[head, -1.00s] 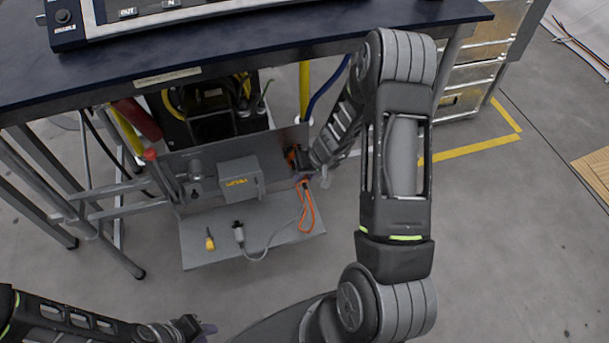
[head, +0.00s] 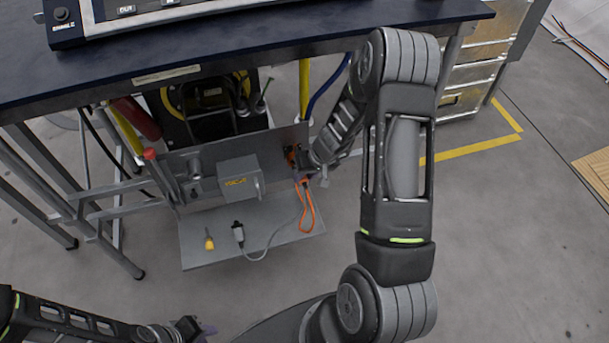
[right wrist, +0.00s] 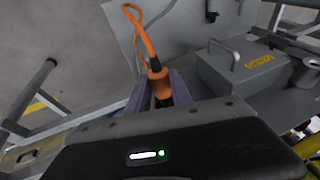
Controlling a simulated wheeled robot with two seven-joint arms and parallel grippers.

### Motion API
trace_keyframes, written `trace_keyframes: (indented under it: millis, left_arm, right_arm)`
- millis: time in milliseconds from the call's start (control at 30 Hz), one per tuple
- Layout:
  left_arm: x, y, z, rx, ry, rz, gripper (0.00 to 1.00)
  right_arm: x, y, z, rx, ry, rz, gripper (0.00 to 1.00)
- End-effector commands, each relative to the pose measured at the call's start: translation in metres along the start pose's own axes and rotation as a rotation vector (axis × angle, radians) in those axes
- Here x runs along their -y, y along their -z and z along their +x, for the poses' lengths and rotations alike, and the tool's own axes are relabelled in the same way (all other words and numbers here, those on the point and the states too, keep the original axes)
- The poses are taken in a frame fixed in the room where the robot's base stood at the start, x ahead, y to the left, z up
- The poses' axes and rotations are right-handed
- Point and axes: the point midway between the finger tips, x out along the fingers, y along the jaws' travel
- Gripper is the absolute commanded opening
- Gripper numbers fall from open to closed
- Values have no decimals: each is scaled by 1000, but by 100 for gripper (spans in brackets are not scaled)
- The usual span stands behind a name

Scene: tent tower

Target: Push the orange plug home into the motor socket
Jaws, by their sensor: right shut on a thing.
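The orange plug (right wrist: 159,86) sits between the purple fingers of my right gripper (right wrist: 160,92) in the right wrist view. My right gripper is shut on it, and an orange cable (right wrist: 140,27) runs from it. In the head view my right gripper (head: 308,178) is at the right end of the grey panel, with the orange cable (head: 309,212) looping below. An orange and dark fitting (head: 292,156) shows on the panel beside it. I cannot tell how far the plug is seated, as the socket opening is hidden. My left gripper (head: 203,330) is low at the left, apart from the panel.
A grey box with yellow lettering (head: 239,181) stands on the panel. A yellow item (head: 209,243) and a grey connector with cable (head: 239,233) lie on the grey shelf (head: 285,233). The dark tabletop (head: 250,55) overhangs the panel. Floor is clear to the right.

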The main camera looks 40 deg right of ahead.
Motion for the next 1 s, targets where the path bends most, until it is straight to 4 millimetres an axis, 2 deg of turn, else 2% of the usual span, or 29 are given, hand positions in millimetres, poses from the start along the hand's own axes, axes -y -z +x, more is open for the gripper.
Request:
trace_keyframes:
  millis: [467,1000]
  left_arm:
    - [0,0,0,0,0,0,26]
    - [-3,0,-7,0,0,0,26]
  right_arm:
    - [0,1,0,0,0,-1,0]
    - [0,14,3,-1,0,-1,0]
